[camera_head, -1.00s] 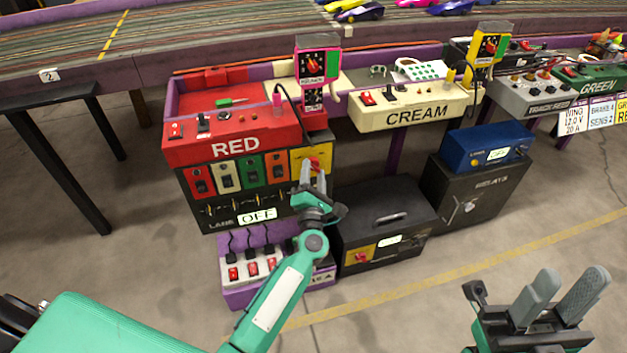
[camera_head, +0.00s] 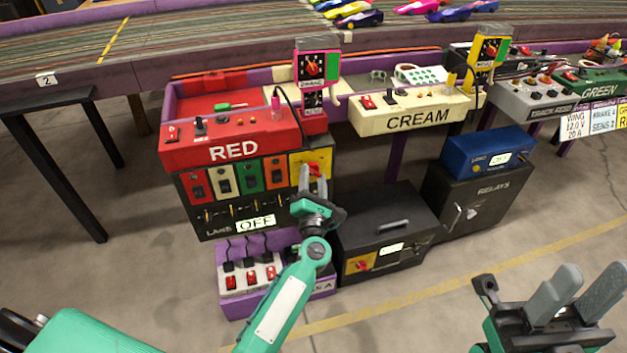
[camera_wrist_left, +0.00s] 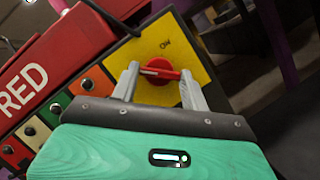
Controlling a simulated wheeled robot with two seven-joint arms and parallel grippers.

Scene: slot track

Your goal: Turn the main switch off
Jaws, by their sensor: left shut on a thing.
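The main switch is a red rotary knob (camera_wrist_left: 158,72) on a yellow plate (camera_wrist_left: 190,55) marked "ON", at the right end of the black panel under the red RED console (camera_head: 235,140). The knob also shows in the head view (camera_head: 315,170). My left gripper (camera_wrist_left: 160,75) is shut on the knob's red handle bar, one finger at each end in the wrist view. The bar lies nearly level across that view. My right gripper (camera_head: 575,295) is open and empty at the lower right, over the floor, far from the panel.
A black box (camera_head: 385,225) with a red knob and a RELAYS cabinet (camera_head: 480,205) stand to the right. The floor in front is clear.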

